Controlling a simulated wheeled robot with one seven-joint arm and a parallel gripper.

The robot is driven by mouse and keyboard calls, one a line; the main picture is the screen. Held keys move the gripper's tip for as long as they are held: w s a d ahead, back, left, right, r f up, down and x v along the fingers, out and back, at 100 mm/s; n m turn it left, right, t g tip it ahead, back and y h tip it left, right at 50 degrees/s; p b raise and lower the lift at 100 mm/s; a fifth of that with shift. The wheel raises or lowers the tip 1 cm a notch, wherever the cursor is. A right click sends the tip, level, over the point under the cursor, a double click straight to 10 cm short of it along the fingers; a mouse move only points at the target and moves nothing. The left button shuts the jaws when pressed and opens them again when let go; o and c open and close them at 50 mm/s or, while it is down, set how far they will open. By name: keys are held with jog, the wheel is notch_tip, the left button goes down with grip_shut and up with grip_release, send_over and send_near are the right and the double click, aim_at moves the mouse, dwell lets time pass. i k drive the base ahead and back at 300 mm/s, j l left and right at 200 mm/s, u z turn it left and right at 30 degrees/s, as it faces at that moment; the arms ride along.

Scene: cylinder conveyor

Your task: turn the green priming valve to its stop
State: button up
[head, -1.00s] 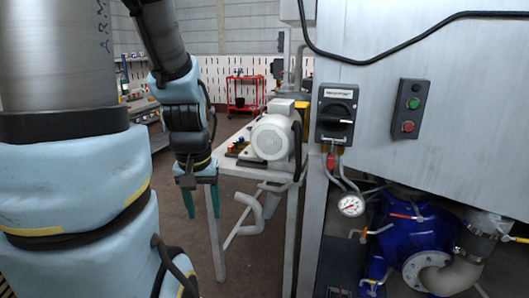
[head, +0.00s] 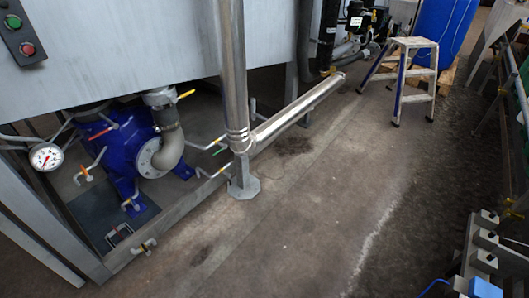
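A small lever with a green handle (head: 218,152) shows in the head view, low beside the steel post and to the right of the blue pump (head: 135,150). It is small in the picture, and I cannot tell how far it is turned. Just below it is a similar lever with a yellow-orange handle (head: 219,170). My gripper and arm are out of the picture now. In the earlier frame the gripper pointed down with its fingers apart.
A steel post (head: 233,80) stands on the floor beside the green handle, with a pipe (head: 300,110) running back from it. Other levers have red (head: 102,131) and yellow (head: 186,94) handles. A step stool (head: 402,75) stands at the back. The middle floor is clear.

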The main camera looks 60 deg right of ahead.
aim_at(225, 147)
jog(key=i+l+z, duration=0.2)
jog(key=l+z, duration=0.25)
jog(key=i+l+z, duration=0.25)
jog(key=z, duration=0.2)
jog(key=i+l+z, duration=0.15)
jog(key=i+l, duration=0.55)
